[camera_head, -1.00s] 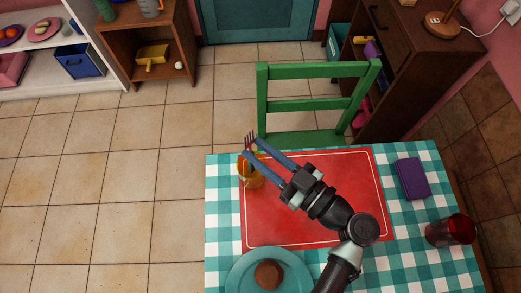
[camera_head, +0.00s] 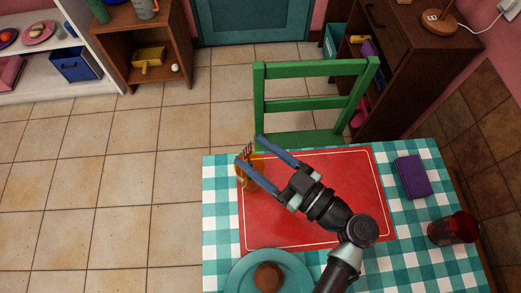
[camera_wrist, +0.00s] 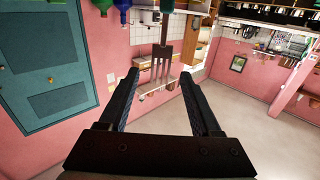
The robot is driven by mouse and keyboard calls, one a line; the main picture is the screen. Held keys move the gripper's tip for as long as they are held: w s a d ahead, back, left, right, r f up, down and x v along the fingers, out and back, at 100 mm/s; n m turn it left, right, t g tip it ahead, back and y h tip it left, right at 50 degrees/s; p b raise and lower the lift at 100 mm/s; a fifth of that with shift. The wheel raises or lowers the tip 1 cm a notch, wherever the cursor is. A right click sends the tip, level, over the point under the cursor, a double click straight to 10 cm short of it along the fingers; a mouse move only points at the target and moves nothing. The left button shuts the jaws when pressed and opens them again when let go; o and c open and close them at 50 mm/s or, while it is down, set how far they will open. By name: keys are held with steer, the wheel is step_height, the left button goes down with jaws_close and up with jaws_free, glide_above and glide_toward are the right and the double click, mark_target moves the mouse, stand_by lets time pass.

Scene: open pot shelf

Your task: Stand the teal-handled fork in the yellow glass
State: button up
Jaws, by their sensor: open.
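The fork (camera_head: 248,151) stands tines up in the yellow glass (camera_head: 258,163) at the left edge of the red placemat. In the wrist view the fork (camera_wrist: 162,62) hangs tines down in the upside-down picture, its teal handle towards the top edge. My gripper (camera_head: 248,149) is open, with one blue finger on each side of the fork and gaps between. In the wrist view the open fingers (camera_wrist: 160,80) show nothing clasped. My fingers hide part of the glass in the head view, and the handle inside the glass is hard to make out there.
The red placemat (camera_head: 330,175) lies on the checked tablecloth. A teal plate with a brown round item (camera_head: 268,276) is at the front, a purple cloth (camera_head: 412,176) and a dark red jar (camera_head: 453,228) are to the right. A green chair (camera_head: 315,104) stands behind.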

steer(key=b+v, duration=0.2)
steer(key=v, duration=1.1)
steer(key=shift+b, duration=0.4)
steer(key=shift+w+r, duration=0.1)
steer(key=shift+w, duration=0.05)
steer(key=w+r+m+h+p, duration=0.35)
steer(key=w+r+h, duration=0.35)
steer(key=w+r, duration=0.95)
steer(key=w+a+r+m+t+h+p, duration=0.1)
steer(key=w+a+r+t+h, duration=0.15)
steer(key=r, duration=0.55)
steer(key=w+a+r+m+t+h+p, duration=0.1)
steer(key=w+r+t, duration=0.15)
steer(key=r, duration=0.55)
steer(key=s+a+r+m+t+p, duration=0.1)
steer(key=s+a+r+t, duration=0.1)
steer(key=r, duration=0.7)
steer(key=s+a+r+m+t+h+p, duration=0.1)
steer(key=s+a+r+t, duration=0.2)
steer(key=s+r, duration=0.3)
steer(key=s+a+r+m+t+h, duration=0.1)
steer(key=s+r+t, duration=0.3)
steer(key=r, duration=0.8)
steer(key=shift+s+a+t+p, duration=0.15)
steer(key=shift+a+t+p, duration=0.2)
steer(key=shift+a, duration=0.5)
